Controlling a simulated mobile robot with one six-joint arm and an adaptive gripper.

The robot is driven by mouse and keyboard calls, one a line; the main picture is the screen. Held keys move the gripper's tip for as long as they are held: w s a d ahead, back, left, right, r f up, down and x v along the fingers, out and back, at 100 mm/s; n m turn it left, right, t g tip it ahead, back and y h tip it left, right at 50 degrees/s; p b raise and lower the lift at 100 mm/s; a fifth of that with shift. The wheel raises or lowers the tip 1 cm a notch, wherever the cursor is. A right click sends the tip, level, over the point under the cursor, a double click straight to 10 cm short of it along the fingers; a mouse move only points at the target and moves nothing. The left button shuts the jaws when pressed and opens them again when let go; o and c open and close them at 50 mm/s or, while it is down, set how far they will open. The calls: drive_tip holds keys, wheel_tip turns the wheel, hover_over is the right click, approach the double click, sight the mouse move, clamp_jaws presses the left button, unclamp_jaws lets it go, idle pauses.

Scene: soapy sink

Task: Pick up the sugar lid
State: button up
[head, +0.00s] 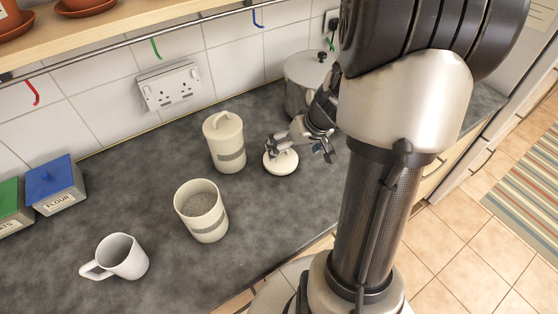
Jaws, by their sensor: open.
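A round cream lid (281,164) lies on the dark counter, right of the closed canister. I take it to be the sugar lid; no label on it can be read. My gripper (284,146) is open and reaches down over the lid from the right. Its fingers overlap the lid's handle in this view, so I cannot tell whether they touch it. An open cream canister (204,227) with grainy grey contents stands in front, to the left. A similar canister (227,158) with its lid on stands at the back, left of my gripper.
A white mug (125,257) stands at the front left. Boxes with a blue lid (53,175) and a green lid (10,196) stand at the far left. A lidded metal pot (303,72) is close behind my gripper. The counter between mug and boxes is clear.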

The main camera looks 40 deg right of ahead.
sight(282, 155)
drive_tip(key=b+x, duration=0.1)
drive_tip(key=x, duration=0.5)
drive_tip(key=shift+w+b, duration=0.4)
drive_tip(key=shift+r, duration=0.1)
drive_tip(key=c, duration=1.2)
drive_tip(key=shift+r, duration=0.15)
